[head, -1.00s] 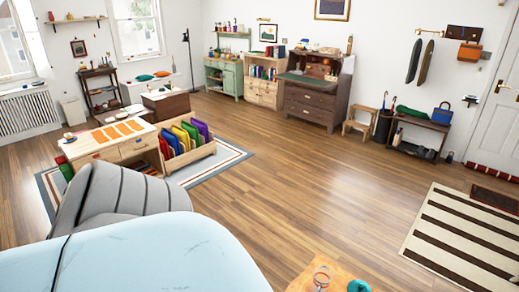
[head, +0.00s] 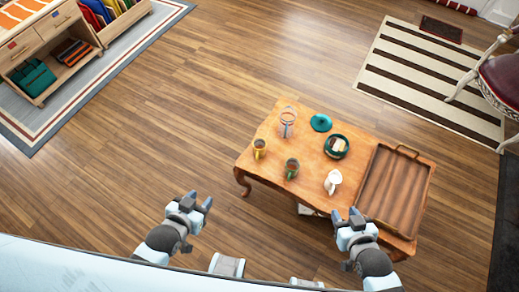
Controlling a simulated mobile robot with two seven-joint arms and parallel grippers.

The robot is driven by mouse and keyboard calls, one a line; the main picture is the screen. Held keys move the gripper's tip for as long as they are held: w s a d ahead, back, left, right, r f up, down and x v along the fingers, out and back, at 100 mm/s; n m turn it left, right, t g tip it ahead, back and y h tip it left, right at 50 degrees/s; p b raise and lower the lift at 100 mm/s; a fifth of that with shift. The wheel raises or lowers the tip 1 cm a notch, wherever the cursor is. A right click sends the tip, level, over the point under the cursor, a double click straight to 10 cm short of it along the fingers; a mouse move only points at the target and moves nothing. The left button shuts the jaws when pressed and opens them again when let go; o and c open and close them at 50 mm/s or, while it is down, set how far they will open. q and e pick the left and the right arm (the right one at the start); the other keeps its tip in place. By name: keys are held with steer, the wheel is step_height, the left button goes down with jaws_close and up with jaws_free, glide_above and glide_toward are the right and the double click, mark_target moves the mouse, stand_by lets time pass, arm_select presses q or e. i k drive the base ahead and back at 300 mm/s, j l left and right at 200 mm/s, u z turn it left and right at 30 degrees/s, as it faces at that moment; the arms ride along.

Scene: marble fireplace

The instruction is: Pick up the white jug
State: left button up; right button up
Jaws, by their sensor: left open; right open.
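A small white jug (head: 333,181) stands on a low wooden table (head: 272,165), near its front edge and just left of a wooden tray. My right gripper (head: 347,214) is open and empty, in front of the table's near edge and below the jug in the picture, apart from it. My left gripper (head: 199,200) is open and empty over the floor, to the left of the table.
A wooden tray (head: 432,170) fills the table's right end.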

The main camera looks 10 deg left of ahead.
mark_target(335, 177)
steer(key=l+z, duration=0.1)
steer(key=z, duration=0.65)
steer(key=i+l, duration=0.25)
steer(key=l, duration=0.3)
steer(key=i+l, duration=0.15)
steer(key=l+u, duration=0.1)
steer(key=u, duration=0.7)
steer(key=l+u, duration=0.15)
steer(key=u, duration=0.25)
steer(key=l+u, duration=0.1)
steer(key=u, duration=0.3)
